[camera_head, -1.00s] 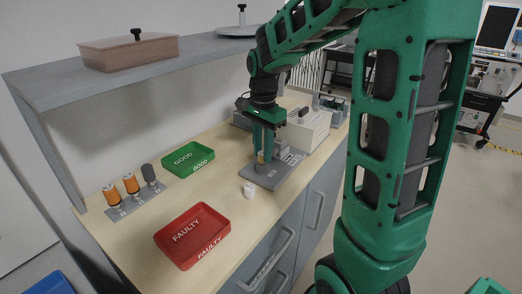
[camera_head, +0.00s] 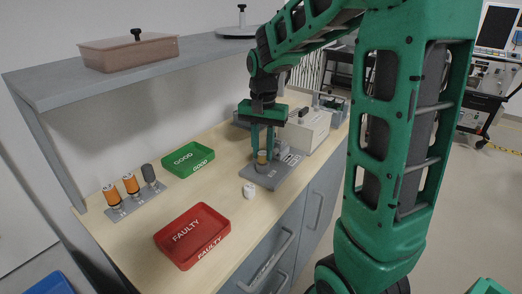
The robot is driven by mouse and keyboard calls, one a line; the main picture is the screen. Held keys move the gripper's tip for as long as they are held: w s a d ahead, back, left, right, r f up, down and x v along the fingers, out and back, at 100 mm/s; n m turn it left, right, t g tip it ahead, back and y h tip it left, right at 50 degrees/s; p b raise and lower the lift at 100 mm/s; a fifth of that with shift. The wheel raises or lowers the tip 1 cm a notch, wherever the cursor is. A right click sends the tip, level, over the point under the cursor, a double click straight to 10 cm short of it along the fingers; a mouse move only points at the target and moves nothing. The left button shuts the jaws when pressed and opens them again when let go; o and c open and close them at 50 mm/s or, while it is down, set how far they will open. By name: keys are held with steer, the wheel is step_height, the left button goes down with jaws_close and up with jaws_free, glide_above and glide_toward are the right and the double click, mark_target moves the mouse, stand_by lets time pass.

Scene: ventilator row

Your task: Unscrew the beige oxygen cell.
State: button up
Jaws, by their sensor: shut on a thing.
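The beige oxygen cell (camera_head: 262,158) stands upright at the grey fixture plate (camera_head: 262,178) on the bench. My gripper (camera_head: 262,152) points down over it, with its two green fingers on either side of the cell, shut on it. The cell's lower end and its thread are too small to make out. A small white piece (camera_head: 249,191) lies on the bench in front of the plate.
A green GOOD tray (camera_head: 189,160) and a red FAULTY tray (camera_head: 192,236) are on the bench. A rack (camera_head: 135,203) at the left holds two orange cells and a grey one. A beige machine (camera_head: 308,130) stands close behind my gripper. A shelf (camera_head: 60,88) overhangs the back.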

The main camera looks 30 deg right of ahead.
steer(key=o, duration=0.8)
steer(key=shift+o, duration=0.2)
steer(key=m, duration=0.9)
steer(key=m, duration=0.4)
steer(key=shift+m, duration=0.4)
steer(key=m, duration=0.4)
